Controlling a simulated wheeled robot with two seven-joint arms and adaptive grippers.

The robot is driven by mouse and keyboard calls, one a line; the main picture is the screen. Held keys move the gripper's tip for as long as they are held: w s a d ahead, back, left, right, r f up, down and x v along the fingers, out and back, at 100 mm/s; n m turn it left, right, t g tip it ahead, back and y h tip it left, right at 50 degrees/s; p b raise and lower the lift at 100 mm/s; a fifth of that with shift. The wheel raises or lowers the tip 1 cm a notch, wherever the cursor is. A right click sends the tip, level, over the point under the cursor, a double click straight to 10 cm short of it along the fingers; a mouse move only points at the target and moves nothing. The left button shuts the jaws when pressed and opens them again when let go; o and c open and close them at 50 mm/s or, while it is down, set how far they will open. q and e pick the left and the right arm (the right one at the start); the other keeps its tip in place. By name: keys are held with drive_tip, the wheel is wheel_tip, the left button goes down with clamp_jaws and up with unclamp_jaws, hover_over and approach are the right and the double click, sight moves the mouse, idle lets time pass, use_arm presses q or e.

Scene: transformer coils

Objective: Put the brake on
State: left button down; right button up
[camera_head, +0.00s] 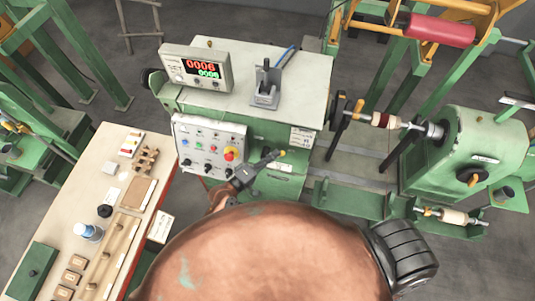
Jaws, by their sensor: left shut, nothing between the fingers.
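The control panel (209,146) on the front of the green machine cabinet carries several coloured buttons, black knobs and a red-and-yellow stop button (230,154). A grey bracket with an upright black lever (265,84) stands on the cabinet top. I see no label that marks the brake. My left gripper (276,156) is shut and empty, just right of the panel's lower right corner and in front of the cabinet. My right gripper is not in view.
A counter box (197,68) with red and green digits stands on the cabinet top. A winding headstock (468,150) with a shaft is at the right. A workbench (112,145) with small parts and a bottle (88,232) is at the left.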

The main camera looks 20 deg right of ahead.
use_arm(q)
drive_tip(key=shift+s+d+f, duration=0.35)
drive_tip(key=shift+d+f, duration=0.1)
drive_tip(key=shift+d, duration=0.1)
idle(0.4)
drive_tip(key=s+a+r+p, duration=0.3)
drive_tip(key=s+a+r, duration=0.1)
drive_tip(key=s+a, duration=0.1)
drive_tip(key=shift+s+a+r+p, duration=0.3)
drive_tip(key=shift+s+a+r, duration=0.05)
drive_tip(key=shift+a, duration=0.5)
